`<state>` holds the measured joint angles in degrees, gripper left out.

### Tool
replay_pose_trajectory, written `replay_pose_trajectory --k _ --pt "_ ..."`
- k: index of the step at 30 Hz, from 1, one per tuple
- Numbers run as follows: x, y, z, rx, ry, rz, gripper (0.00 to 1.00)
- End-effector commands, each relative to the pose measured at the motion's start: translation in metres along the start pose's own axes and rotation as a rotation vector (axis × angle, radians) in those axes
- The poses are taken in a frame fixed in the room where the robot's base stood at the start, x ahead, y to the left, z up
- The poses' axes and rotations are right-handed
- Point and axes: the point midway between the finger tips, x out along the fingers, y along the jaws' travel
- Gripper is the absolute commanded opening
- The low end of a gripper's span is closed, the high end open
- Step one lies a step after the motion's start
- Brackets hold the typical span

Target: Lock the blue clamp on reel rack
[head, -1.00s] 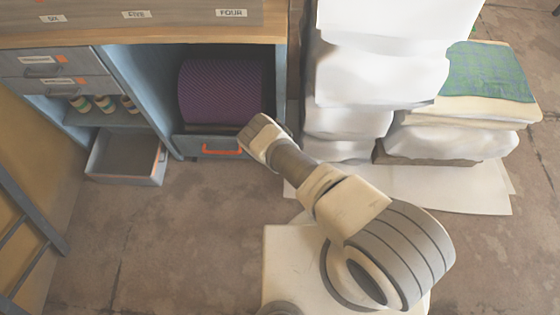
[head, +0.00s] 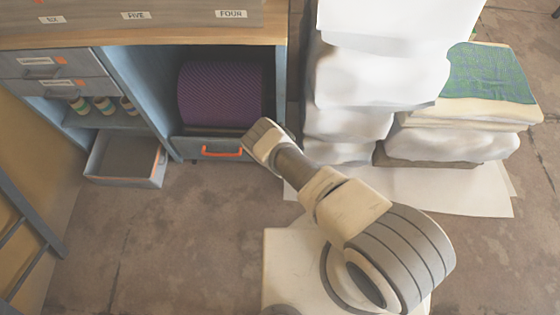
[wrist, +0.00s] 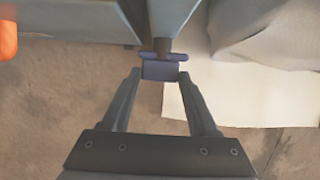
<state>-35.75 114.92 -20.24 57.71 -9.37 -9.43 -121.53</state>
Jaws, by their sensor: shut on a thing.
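The blue clamp (wrist: 160,70) shows in the wrist view as a small block with a crossbar, at the lower end of a grey post. My gripper (wrist: 160,76) has one finger on each side of it and is shut on it. In the head view the end of my arm (head: 266,142) is at the lower right corner of the reel rack (head: 280,90) and hides the clamp. A purple ribbed reel (head: 220,94) sits inside the rack's bay.
A drawer with an orange handle (head: 221,152) lies below the reel, left of my gripper. An open grey drawer (head: 125,160) juts out farther left. White stacked bundles (head: 375,75) stand close on the right. The floor in front is clear.

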Motion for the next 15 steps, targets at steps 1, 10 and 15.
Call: replay_pose_trajectory --k 1,10,15 --pt "-0.0001 -0.0001 0.0002 0.001 0.0 0.001 0.04" --pt "0.0002 -0.0036 0.0006 0.032 0.0 0.067 0.04" --pt "0.0018 -0.008 0.0003 0.077 0.0 0.17 0.04"
